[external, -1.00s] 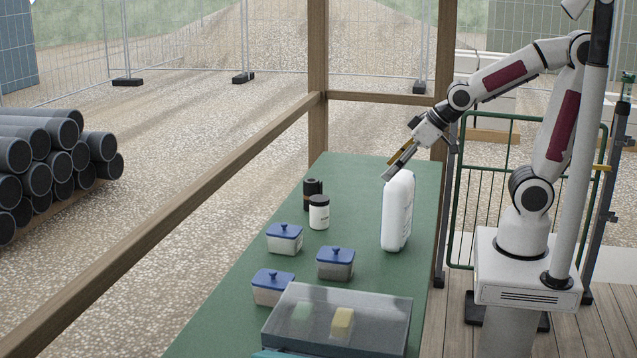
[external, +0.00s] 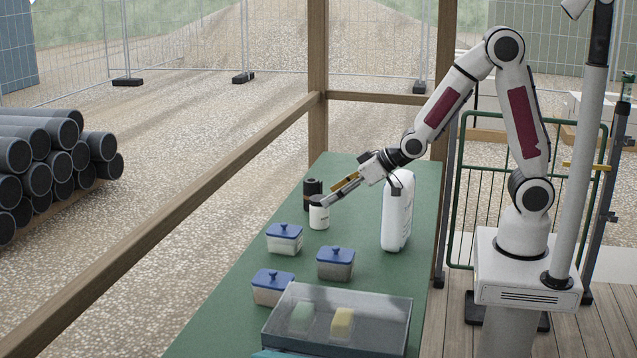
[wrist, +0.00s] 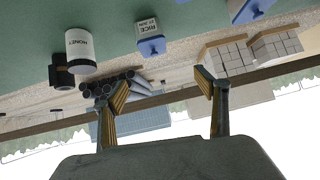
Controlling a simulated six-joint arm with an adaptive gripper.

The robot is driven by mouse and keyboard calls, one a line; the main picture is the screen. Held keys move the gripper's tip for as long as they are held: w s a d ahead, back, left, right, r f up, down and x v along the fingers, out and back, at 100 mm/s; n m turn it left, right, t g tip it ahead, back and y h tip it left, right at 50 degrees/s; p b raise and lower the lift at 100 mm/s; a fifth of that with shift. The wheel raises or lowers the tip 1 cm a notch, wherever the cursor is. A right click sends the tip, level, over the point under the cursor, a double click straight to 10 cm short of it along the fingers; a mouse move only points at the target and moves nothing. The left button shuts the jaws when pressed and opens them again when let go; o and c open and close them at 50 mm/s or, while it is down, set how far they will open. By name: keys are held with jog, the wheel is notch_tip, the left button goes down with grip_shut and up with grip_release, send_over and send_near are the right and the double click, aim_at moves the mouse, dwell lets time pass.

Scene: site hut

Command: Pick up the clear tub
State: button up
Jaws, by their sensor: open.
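Several small see-through tubs with blue knobbed lids stand upright on the green table: one at the back left (external: 285,240), one at the right with greyish contents (external: 335,264), and one nearer the front (external: 272,288). I cannot tell which is the clear tub. In the wrist view, a tub labelled RICE (wrist: 150,28) hangs at the upper middle, with another blue-lidded one (wrist: 248,10) to its right. My gripper (external: 333,194) is open and empty, above the table by the white jar, pointing down and left; its spread fingers show in the wrist view (wrist: 160,85).
A white-labelled jar (external: 319,214) and a dark jar (external: 310,190) stand behind the tubs. A tall white bottle (external: 397,215) stands to the right, below my wrist. A large clear bin (external: 385,325) holding a green and a yellow block sits in front. Bare table (external: 365,180) lies behind.

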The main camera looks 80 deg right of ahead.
aim_at(293, 228)
jog(key=shift+w+f+m+t+h, duration=0.15)
jog(key=shift+w+f+t, duration=0.35)
jog(key=shift+w+f, duration=1.1)
jog(key=shift+w+f+m+t+h, duration=0.1)
jog(key=shift+w+f+t, duration=0.55)
jog(key=shift+f, duration=1.75)
jog(key=shift+w+f+m+t+h, duration=0.15)
jog(key=shift+w+f+t, duration=0.2)
jog(key=shift+w+f, duration=1.35)
jog(key=shift+s+f, duration=0.3)
jog(key=shift+s, duration=0.05)
jog(key=shift+w, duration=0.15)
jog(key=shift+x, duration=1.2)
jog(key=shift+d+x, duration=0.15)
jog(key=shift+x, duration=0.65)
jog(key=shift+d+x, duration=0.1)
jog(key=shift+x, duration=1.7)
